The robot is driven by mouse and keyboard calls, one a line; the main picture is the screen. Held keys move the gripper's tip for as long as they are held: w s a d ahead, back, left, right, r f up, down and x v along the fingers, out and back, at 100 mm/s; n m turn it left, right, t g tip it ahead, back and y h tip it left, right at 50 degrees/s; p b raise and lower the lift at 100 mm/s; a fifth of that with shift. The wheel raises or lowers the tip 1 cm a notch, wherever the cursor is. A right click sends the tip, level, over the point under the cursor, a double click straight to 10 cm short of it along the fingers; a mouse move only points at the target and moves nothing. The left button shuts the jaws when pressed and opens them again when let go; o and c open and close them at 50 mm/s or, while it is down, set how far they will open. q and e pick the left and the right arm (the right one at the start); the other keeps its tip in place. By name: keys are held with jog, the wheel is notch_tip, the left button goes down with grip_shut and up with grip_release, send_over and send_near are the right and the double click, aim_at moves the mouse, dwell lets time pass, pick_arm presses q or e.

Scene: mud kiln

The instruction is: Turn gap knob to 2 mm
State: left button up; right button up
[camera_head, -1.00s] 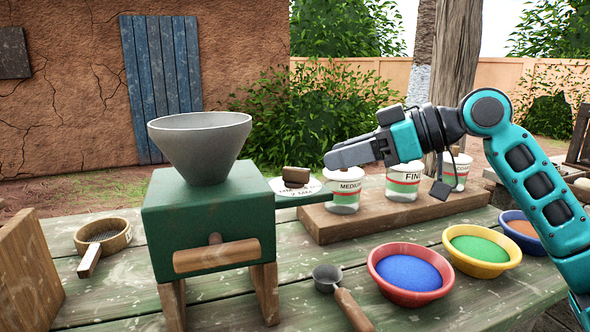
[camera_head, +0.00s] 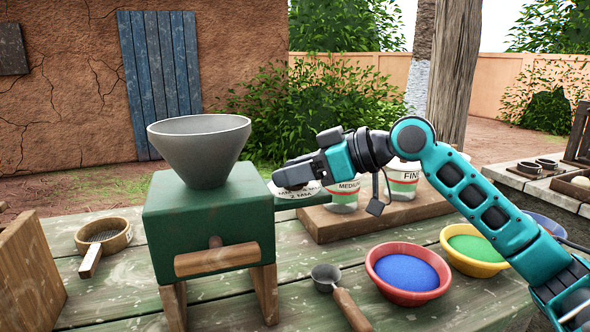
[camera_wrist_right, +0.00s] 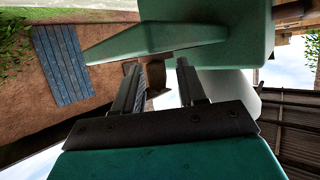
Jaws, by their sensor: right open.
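The green mill (camera_head: 207,235) with its grey hopper (camera_head: 200,150) stands on the table. The gap knob is hidden behind the gripper in the head view. The dial pointer setting is not readable. My left gripper is not in view.
Jars (camera_head: 404,180) stand on a wooden board (camera_head: 335,222) behind my right arm. Bowls of blue (camera_head: 408,293) and green (camera_head: 470,270) powder sit in front. A scoop (camera_head: 345,300), a sieve (camera_head: 103,235) and a wooden box (camera_head: 28,270) are nearby.

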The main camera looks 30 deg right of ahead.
jog(key=shift+c, duration=0.4)
grip_shut()
